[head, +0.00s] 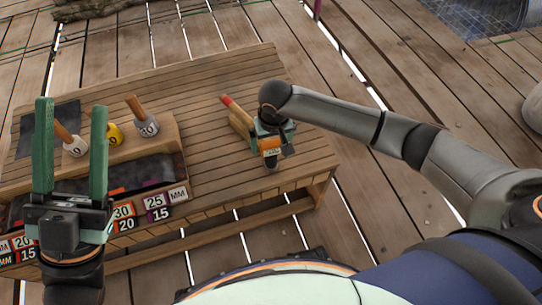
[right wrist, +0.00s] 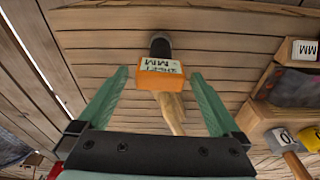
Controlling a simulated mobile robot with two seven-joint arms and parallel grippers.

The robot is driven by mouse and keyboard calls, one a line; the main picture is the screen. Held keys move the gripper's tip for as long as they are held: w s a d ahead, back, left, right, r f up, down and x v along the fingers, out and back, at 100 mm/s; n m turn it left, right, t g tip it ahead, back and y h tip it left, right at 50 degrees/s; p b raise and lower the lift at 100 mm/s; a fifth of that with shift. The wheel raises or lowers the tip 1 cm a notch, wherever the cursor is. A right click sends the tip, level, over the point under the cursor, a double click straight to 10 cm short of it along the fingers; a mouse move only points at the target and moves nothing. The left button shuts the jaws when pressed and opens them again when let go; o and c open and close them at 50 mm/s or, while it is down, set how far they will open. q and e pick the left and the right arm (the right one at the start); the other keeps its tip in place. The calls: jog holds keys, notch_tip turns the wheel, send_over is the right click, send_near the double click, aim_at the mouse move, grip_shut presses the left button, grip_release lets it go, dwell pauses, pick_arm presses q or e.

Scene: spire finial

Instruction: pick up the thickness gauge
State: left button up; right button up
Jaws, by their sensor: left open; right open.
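The thickness gauge appears to be the orange block with a pale label reading MM (right wrist: 160,66), with a dark rounded end and a wooden handle. In the head view its orange body (head: 270,152) is on the slatted bench, partly hidden by my right gripper (head: 273,131). In the right wrist view, the open fingers of the right gripper (right wrist: 160,76) stand on either side of the orange block, with gaps on both sides. My left gripper (head: 71,104) is open and empty, upright at the left, in front of the wooden rack in the picture.
A wooden rack (head: 165,132) on the bench (head: 222,160) holds wooden-handled tools with white and yellow numbered heads. Numbered MM labels (head: 155,200) line the bench's front left. A red-tipped wooden stick (head: 233,107) lies just behind the right gripper. The bench's middle is clear.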

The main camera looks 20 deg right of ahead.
aim_at(271, 156)
jog(key=f, duration=0.1)
jog(key=f+b, duration=0.1)
jog(key=f, duration=0.1)
jog(key=f+b, duration=0.1)
jog(key=shift+w+f, duration=0.15)
jog(key=shift+w, duration=0.25)
jog(key=c, duration=1.5)
